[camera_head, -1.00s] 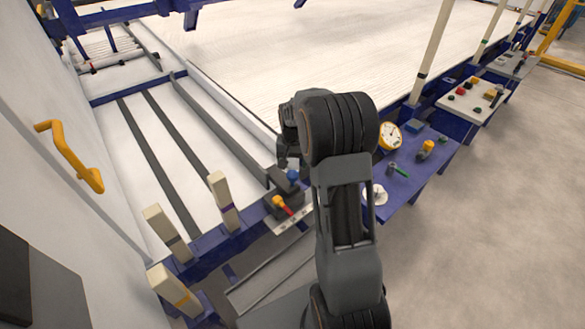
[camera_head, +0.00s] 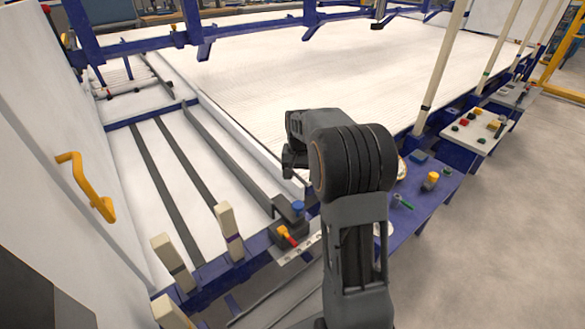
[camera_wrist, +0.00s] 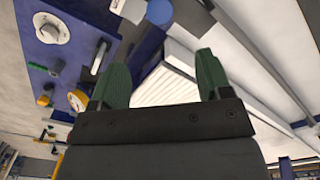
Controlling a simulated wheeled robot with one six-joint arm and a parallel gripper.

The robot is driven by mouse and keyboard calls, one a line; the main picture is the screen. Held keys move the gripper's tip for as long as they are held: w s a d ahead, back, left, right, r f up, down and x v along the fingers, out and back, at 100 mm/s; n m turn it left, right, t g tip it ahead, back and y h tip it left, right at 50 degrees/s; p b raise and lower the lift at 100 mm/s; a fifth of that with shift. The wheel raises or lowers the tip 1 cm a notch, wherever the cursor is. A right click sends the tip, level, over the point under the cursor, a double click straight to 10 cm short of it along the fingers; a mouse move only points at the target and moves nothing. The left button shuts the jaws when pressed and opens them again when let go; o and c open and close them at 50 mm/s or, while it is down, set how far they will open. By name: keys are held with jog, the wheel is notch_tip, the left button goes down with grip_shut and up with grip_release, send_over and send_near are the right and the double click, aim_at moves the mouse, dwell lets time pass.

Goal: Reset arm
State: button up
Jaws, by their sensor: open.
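My arm (camera_head: 352,245) rises from the bottom of the head view and bends at a thick black joint. Its dark far end points down and left beyond the joint; the fingertips cannot be made out there. In the wrist view my gripper (camera_wrist: 164,72) shows two green fingers set wide apart, with nothing between them. The fingers lie in front of a white ribbed surface and a blue panel, and I see no contact with either.
A blue control panel (camera_head: 428,205) with coloured knobs stands right of my arm. A small block with a blue knob (camera_head: 298,207) and a red-yellow lever is close on its left. Upright beige posts (camera_head: 229,230) stand front left. Open floor (camera_head: 510,240) lies right.

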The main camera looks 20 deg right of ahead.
jog(key=s+a+r+n+t+p, duration=0.1)
jog(key=s+a+r+n+p, duration=0.2)
jog(key=s+a+r+p, duration=0.3)
jog(key=s+a+r+n+t+p, duration=0.2)
jog(key=s+a+r+p, duration=0.4)
jog(key=s+r+p, duration=0.8)
notch_tip(320, 180, up, 6)
jog(key=shift+s+a+f+n+t+p, duration=0.15)
jog(key=shift+s+n+t+p, duration=0.2)
jog(key=shift+s+n, duration=0.35)
jog(key=shift+w, duration=0.15)
